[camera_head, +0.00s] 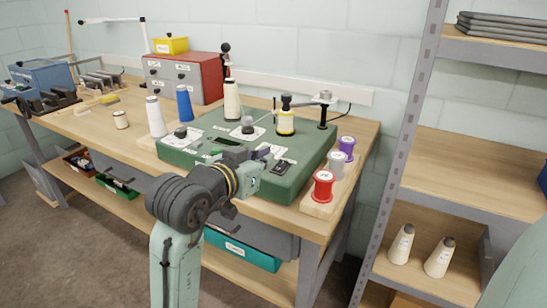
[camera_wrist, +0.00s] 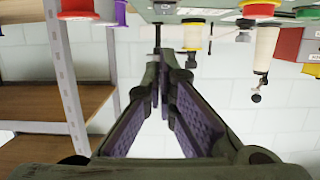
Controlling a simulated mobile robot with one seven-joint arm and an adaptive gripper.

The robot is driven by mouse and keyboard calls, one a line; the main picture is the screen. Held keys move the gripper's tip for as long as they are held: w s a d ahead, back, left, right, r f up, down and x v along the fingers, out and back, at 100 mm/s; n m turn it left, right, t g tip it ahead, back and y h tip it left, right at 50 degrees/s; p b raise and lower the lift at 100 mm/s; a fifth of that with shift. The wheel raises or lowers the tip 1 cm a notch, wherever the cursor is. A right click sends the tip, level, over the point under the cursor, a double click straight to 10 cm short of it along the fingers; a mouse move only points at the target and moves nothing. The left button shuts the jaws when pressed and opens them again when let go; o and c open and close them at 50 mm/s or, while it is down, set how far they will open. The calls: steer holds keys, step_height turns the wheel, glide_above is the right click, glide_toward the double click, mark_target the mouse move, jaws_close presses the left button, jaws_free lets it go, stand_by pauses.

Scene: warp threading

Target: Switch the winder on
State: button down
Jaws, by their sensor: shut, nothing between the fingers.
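The winder is a green flat-topped box (camera_head: 205,132) on the wooden bench, with white labels, knobs and posts on top. A small dark switch-like part (camera_head: 280,167) sits on its front right top; I cannot tell whether it is on or off. My gripper (camera_head: 262,155) is at the winder's front edge, just left of that part, and partly hides the top. In the wrist view my gripper's purple-padded fingers (camera_wrist: 165,78) come together at the tips with nothing held. The winder's green edge (camera_wrist: 190,12) shows upside down at the top there.
A spool with yellow ends (camera_head: 285,122) stands on the winder. Red (camera_head: 323,187), grey and purple spools stand in a row to its right. White and blue cones (camera_head: 184,103) stand at its back left. A metal shelf rack (camera_head: 397,165) rises at the right.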

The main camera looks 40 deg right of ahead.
steer(key=v, duration=0.5)
steer(key=shift+a+f+b, duration=0.1)
steer(key=shift+f+b, duration=0.25)
